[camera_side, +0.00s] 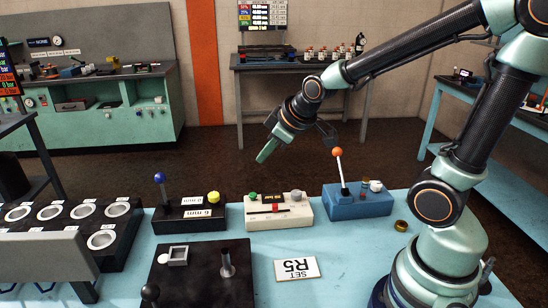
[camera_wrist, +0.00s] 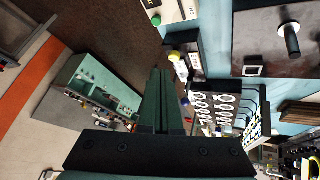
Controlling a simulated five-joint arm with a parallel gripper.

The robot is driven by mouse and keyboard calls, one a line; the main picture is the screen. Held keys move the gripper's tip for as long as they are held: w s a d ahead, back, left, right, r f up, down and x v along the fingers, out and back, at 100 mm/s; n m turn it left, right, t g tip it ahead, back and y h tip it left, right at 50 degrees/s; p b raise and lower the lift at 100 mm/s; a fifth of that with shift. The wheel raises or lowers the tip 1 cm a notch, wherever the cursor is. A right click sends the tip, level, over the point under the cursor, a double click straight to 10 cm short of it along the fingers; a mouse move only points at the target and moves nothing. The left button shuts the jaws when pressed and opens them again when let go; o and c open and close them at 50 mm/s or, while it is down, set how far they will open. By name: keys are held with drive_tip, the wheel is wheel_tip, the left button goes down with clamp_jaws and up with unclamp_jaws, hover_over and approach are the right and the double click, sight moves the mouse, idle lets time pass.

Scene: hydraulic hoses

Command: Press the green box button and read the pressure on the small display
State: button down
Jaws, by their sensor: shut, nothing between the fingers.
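The white box (camera_side: 291,219) stands on the light blue table. Its green button (camera_side: 252,196) is at the left of its top. Beside it is a small dark display (camera_side: 275,198) with tiny amber characters that I cannot read. My gripper (camera_side: 265,157) is shut and empty, tilted downward, in the air above and behind the box, apart from the button. In the wrist view my shut fingers (camera_wrist: 160,75) point up the picture; the white box (camera_wrist: 182,11) is partly cut off at the top edge, with the green button (camera_wrist: 156,19) at its corner.
A black box with a blue-knobbed lever (camera_side: 160,178) and yellow button stands left of the white box. A blue box (camera_side: 358,205) with an orange-knobbed lever stands right.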

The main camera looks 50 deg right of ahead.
drive_tip(key=s+a+r+m+g, duration=0.1)
drive_tip(key=s+a+r+m, duration=0.1)
drive_tip(key=s, duration=0.8)
wheel_tip(320, 180, up, 3)
drive_tip(key=shift+a+f+m+g+y, duration=0.2)
drive_tip(key=shift+a+m+g+y, duration=0.15)
drive_tip(key=shift+m, duration=0.55)
